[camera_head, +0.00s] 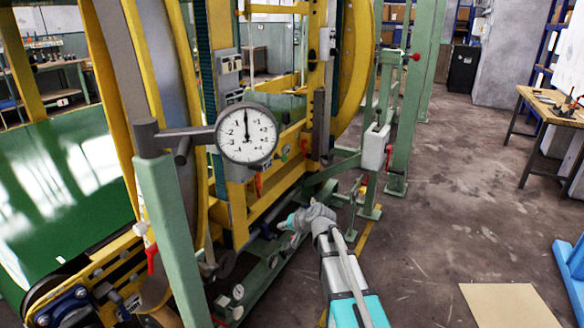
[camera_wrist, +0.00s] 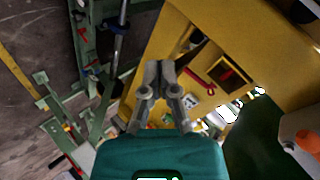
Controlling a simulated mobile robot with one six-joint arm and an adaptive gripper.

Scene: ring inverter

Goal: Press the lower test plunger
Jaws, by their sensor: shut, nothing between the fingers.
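My gripper (camera_head: 284,224) reaches low beside the yellow and green machine in the head view; its fingertips are small and hard to make out there. In the wrist view my gripper (camera_wrist: 159,68) has its two grey fingers together, with nothing seen between them. Beyond the fingertips is a yellow machine panel (camera_wrist: 215,40) with a red lever-like part (camera_wrist: 198,80) and a red-edged dark opening (camera_wrist: 229,76). I cannot tell which part is the lower test plunger; it may be hidden behind my fingers. No contact with the panel can be made out.
A dial gauge (camera_head: 246,133) on a green post (camera_head: 174,225) stands nearest, left of my arm. Green uprights (camera_head: 410,110) rise beyond my gripper. A workbench (camera_head: 545,100) stands far right. The floor (camera_head: 440,200) right of the machine is mostly clear.

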